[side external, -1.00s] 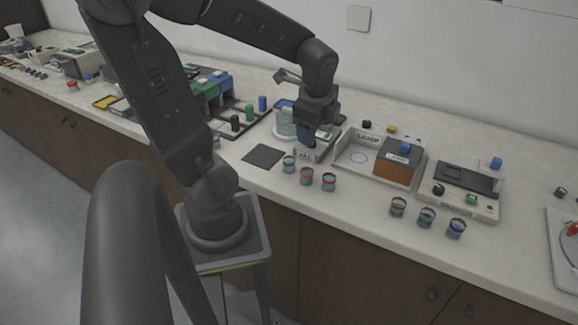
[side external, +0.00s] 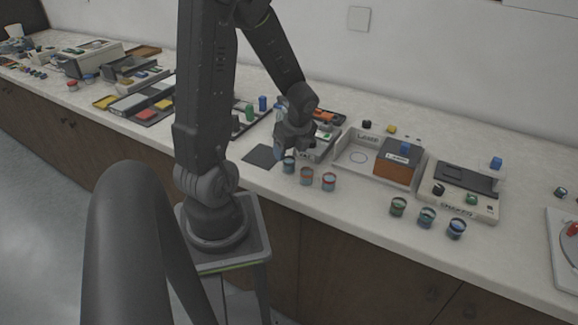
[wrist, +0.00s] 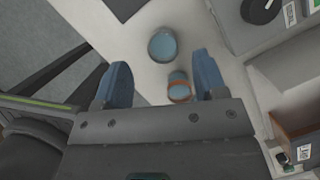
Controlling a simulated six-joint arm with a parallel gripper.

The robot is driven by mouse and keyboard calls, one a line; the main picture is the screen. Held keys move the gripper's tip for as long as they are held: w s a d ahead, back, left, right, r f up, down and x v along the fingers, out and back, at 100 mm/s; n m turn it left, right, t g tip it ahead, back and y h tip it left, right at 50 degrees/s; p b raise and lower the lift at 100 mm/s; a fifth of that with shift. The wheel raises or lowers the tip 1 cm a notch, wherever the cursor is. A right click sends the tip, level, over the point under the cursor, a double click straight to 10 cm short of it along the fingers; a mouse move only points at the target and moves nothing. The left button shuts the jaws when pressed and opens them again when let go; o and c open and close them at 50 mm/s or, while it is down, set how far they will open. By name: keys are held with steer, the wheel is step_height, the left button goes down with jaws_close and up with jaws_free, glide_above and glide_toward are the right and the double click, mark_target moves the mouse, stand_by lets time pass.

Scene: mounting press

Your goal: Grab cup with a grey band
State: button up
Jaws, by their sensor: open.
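Two small cup rows stand near the counter's front edge. The leftmost cup (side external: 289,165) has a greyish band; it appears to be the grey-rimmed, blue-topped cup in the wrist view (wrist: 163,45). Beside it is an orange-banded cup (side external: 306,176), also in the wrist view (wrist: 179,90), then a red-orange-banded cup (side external: 329,182). My gripper (side external: 287,153) is low, just behind and above the greyish cup. In the wrist view its blue fingers (wrist: 160,76) are apart. The greyish cup is ahead of the fingertips, the orange-banded one nearer the right finger. Nothing is held.
Several cups, among them a dark-banded one (side external: 427,217), stand farther right. A dark square mat (side external: 262,157) lies left of the greyish cup. An open tray with an orange-fronted box (side external: 394,168) and a press-like device (side external: 465,190) stand behind. The counter's front edge is close.

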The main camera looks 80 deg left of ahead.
mark_target(289, 160)
steer(key=shift+w+x, duration=0.15)
steer(key=shift+x, duration=1.15)
steer(key=shift+w+x, duration=0.1)
steer(key=shift+x, duration=1.2)
steer(key=shift+d, duration=0.1)
steer(key=c, duration=1)
